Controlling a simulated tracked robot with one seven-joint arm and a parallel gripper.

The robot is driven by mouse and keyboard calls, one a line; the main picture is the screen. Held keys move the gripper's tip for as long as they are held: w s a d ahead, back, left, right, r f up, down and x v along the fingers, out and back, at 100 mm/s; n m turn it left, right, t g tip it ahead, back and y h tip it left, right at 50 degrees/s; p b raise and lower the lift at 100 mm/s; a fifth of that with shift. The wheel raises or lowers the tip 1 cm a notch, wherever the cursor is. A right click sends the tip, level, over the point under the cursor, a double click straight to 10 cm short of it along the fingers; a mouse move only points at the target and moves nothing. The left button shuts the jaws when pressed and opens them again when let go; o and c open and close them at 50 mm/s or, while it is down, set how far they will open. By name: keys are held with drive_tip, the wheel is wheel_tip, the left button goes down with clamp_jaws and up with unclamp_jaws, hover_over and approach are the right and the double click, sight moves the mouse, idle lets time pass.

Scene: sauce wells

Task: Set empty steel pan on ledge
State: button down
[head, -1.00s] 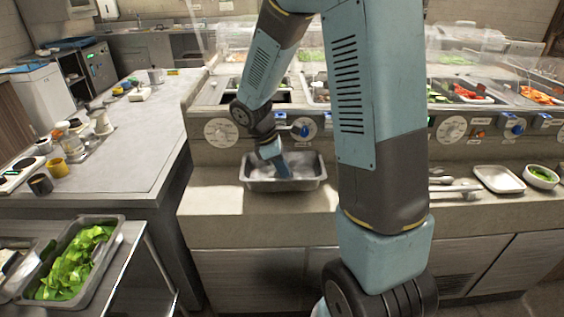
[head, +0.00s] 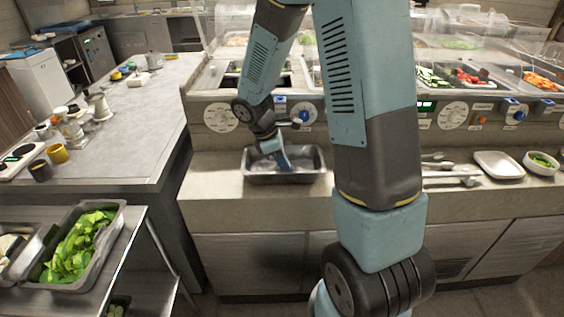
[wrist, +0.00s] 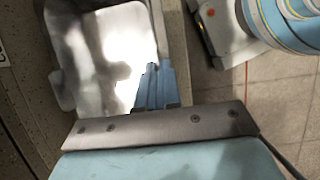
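The empty steel pan (head: 258,178) is at the ledge (head: 208,182) in front of the serving counter, upright and roughly level. I cannot tell whether its bottom touches the ledge. My gripper (head: 285,166) reaches down at the pan's near wall, with blue fingers over the rim. In the wrist view the fingers (wrist: 155,72) close on one side wall of the pan (wrist: 92,48), whose bare interior shines brightly. Part of the fingers is hidden by the gripper's mount and the pan wall.
Tongs or ladles (head: 450,178), a white tray (head: 499,164) and a white bowl (head: 541,163) lie on the ledge at right. A greens pan (head: 112,238) stands on a low cart at left. The ledge left of the steel pan is clear.

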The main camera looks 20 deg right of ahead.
drive_tip(key=shift+f, duration=0.4)
idle(0.5)
drive_tip(key=c, duration=1.2)
unclamp_jaws()
drive_tip(key=shift+c, duration=0.2)
drive_tip(key=v, duration=1.3)
drive_tip(key=shift+r, duration=0.3)
drive_tip(key=shift+a, duration=0.1)
